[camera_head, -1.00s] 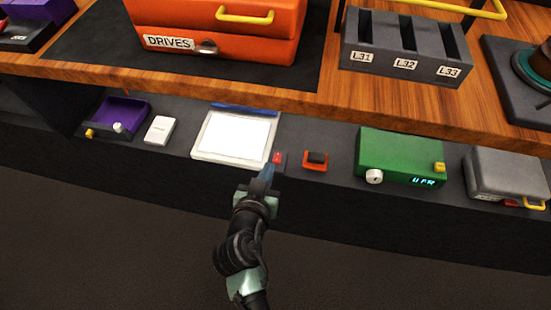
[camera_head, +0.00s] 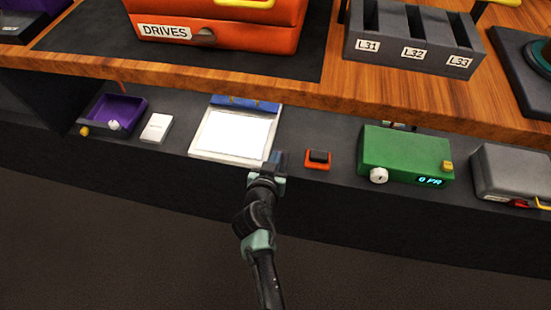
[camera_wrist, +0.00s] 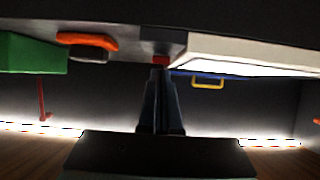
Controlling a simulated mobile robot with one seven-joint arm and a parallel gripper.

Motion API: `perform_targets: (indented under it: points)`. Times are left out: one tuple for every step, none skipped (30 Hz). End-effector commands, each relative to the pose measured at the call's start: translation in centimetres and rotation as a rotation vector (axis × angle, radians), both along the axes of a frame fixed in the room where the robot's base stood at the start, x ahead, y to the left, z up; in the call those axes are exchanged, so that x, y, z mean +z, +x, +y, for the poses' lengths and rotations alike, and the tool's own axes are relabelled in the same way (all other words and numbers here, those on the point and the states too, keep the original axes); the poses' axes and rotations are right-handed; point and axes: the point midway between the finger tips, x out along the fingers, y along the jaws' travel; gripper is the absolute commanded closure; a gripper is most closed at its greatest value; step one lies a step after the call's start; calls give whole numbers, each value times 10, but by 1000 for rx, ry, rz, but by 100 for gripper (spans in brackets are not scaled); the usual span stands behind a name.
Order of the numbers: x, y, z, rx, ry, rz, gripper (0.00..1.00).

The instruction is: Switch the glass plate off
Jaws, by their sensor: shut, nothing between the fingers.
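The glass plate (camera_head: 234,134) is a bright white, lit-looking panel in a pale frame on the lower shelf, with a blue strip along its back. It also shows at the upper right of the wrist view (camera_wrist: 240,59). My gripper (camera_head: 277,158) is shut and empty at the plate's front right corner. In the wrist view, its fingertips (camera_wrist: 160,73) lie right at a small red switch (camera_wrist: 161,60) beside the plate. I cannot tell whether they touch it. In the head view, my gripper hides this red switch.
An orange-based black button (camera_head: 318,159) and a green box (camera_head: 405,152) stand to the right. A white block (camera_head: 157,128) and a purple tray (camera_head: 118,110) stand to the left. The wooden tabletop edge (camera_head: 300,97) overhangs behind.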

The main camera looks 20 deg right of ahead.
Motion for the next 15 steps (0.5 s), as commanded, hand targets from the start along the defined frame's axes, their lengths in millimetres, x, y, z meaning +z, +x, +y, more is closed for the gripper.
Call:
perform_targets:
  points:
    - [-1, 0, 0, 0, -1, 0, 100]
    - [0, 0, 0, 0, -1, 0, 100]
    - [0, 0, 0, 0, -1, 0, 100]
    - [0, 0, 0, 0, -1, 0, 100]
    - [0, 0, 0, 0, -1, 0, 100]
    - [0, 0, 0, 0, -1, 0, 100]
    - [0, 0, 0, 0, -1, 0, 100]
    - [0, 0, 0, 0, -1, 0, 100]
    - [0, 0, 0, 0, 0, 0, 100]
    - [-1, 0, 0, 0, -1, -1, 100]
    - [-1, 0, 0, 0, -2, -1, 100]
    - [-2, 0, 0, 0, -4, -4, 100]
    - [-3, -1, 0, 0, -5, -5, 100]
    - [-3, -1, 1, 0, -6, -8, 100]
    - [-5, -1, 1, 0, -9, -12, 100]
